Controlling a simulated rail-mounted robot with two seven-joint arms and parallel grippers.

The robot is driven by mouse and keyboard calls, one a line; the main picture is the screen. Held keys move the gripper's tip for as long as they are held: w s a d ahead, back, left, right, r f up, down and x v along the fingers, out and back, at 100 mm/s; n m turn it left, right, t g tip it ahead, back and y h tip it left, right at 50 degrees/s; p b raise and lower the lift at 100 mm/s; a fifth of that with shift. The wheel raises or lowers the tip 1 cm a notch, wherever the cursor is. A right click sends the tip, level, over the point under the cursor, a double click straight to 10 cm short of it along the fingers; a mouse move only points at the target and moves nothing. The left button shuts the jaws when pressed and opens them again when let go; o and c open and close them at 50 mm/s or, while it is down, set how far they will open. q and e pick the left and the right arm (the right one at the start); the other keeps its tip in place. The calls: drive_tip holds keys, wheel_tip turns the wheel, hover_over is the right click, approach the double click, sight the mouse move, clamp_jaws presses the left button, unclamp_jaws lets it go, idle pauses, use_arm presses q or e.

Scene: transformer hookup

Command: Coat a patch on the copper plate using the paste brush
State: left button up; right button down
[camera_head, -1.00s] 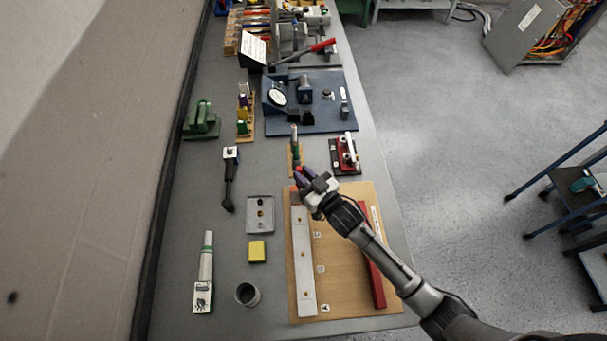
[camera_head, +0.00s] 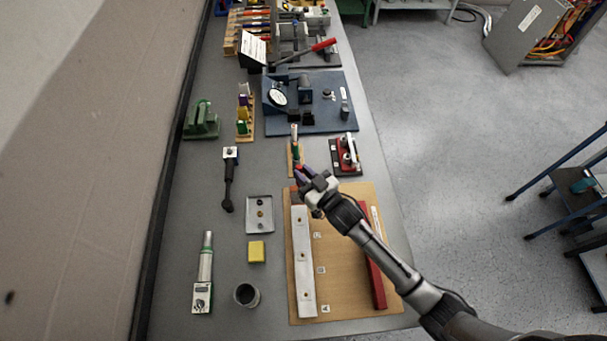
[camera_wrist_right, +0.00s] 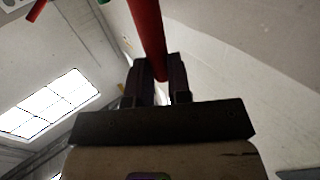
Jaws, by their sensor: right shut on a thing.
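My right gripper (camera_head: 302,177) is over the far left corner of the wooden board, at the far end of a long silver-grey bar (camera_head: 303,265) with several small holes. In the right wrist view, its two dark fingers (camera_wrist_right: 160,85) are shut on a red rod (camera_wrist_right: 147,30), which looks like the paste brush's handle. The bristles are hidden. A small reddish-brown patch shows at the bar's far end beneath the gripper; I cannot tell if it is the copper plate or the brush. A dark grey cup (camera_head: 247,296) stands left of the board. My left gripper is out of view.
The wooden board (camera_head: 340,290) also carries a red bar (camera_head: 374,275). A yellow block (camera_head: 257,251), a metal tray (camera_head: 260,215) and a grey cylindrical tool (camera_head: 204,270) lie to the left. A blue base plate (camera_head: 325,120) with fixtures is beyond. Bare table lies between these.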

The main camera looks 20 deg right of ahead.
drive_tip(key=shift+s+a+p, duration=0.25)
drive_tip(key=shift+s+p, duration=0.4)
drive_tip(key=shift+s, duration=0.1)
idle(1.0)
drive_tip(key=shift+w, duration=0.15)
